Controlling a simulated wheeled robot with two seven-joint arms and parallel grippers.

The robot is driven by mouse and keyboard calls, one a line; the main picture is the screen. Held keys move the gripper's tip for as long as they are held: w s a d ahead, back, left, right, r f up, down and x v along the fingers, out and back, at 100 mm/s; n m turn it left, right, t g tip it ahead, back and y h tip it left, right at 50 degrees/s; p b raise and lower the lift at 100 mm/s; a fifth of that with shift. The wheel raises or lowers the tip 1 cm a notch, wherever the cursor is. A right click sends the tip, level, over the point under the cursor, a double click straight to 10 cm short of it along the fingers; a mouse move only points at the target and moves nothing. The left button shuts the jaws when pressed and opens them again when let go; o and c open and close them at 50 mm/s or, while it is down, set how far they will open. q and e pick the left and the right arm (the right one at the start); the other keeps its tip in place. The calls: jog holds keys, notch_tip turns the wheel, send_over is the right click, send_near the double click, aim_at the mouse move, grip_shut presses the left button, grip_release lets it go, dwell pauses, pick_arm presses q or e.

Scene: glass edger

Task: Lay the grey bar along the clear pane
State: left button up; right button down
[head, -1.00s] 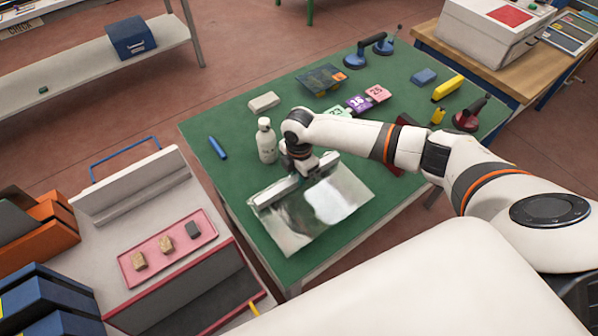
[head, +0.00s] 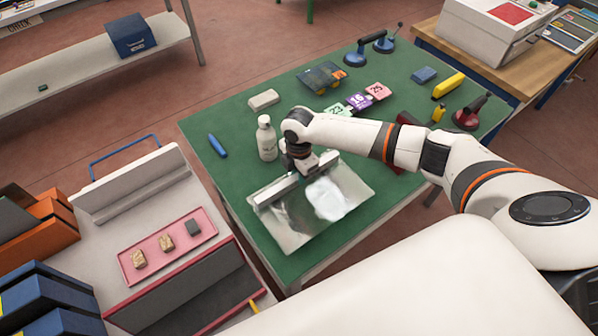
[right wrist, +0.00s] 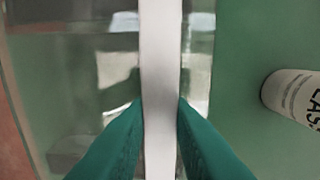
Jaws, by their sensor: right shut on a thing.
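The clear pane (head: 292,226) lies flat on the green table, shiny with reflections. The grey bar (head: 277,193) runs along the pane's far side, just inside that edge. My right gripper (head: 303,174) is shut on the bar near its middle, from above. In the right wrist view the pale bar (right wrist: 160,50) runs upright between the two green fingers (right wrist: 160,106). The pane (right wrist: 95,65) shows on the bar's left, with a narrow strip on its right. I cannot tell whether the bar touches the glass. My left gripper is out of view.
A white bottle (head: 266,138) stands close beyond the bar; it also shows in the right wrist view (right wrist: 292,95). A blue marker (head: 217,146), a pale block (head: 263,99), tags (head: 360,101) and suction cups (head: 355,57) are elsewhere on the table (head: 225,185).

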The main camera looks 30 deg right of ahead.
jog(key=c, duration=1.2)
grip_release()
jog(key=shift+f, duration=0.1)
notch_tip(320, 180, up, 12)
jog(key=b, duration=0.2)
jog(key=shift+b, duration=0.3)
